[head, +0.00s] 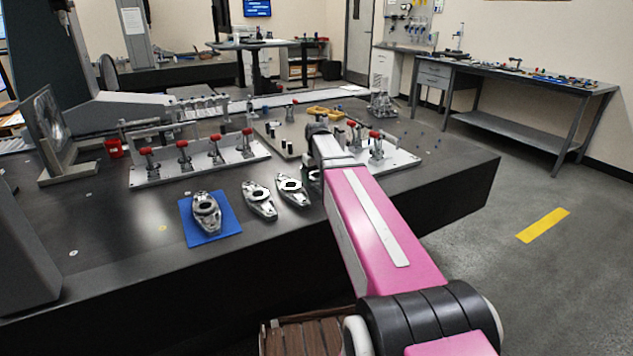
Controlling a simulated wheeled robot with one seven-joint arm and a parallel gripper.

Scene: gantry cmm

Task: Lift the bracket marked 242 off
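Three grey metal brackets lie near the front edge of the dark granite table (130,258). The left bracket (206,213) lies on a blue mat (229,222). The middle bracket (258,200) and the right bracket (291,190) lie directly on the table. No number can be read on any of them, so I cannot tell which is 242. My pink arm reaches over the table just right of the right bracket.
A fixture plate with red-knobbed clamps (200,165) stands behind the brackets; another clamp plate (400,160) is right of my arm. A yellow tray (322,111) sits farther back. A framed panel (48,122) stands at left.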

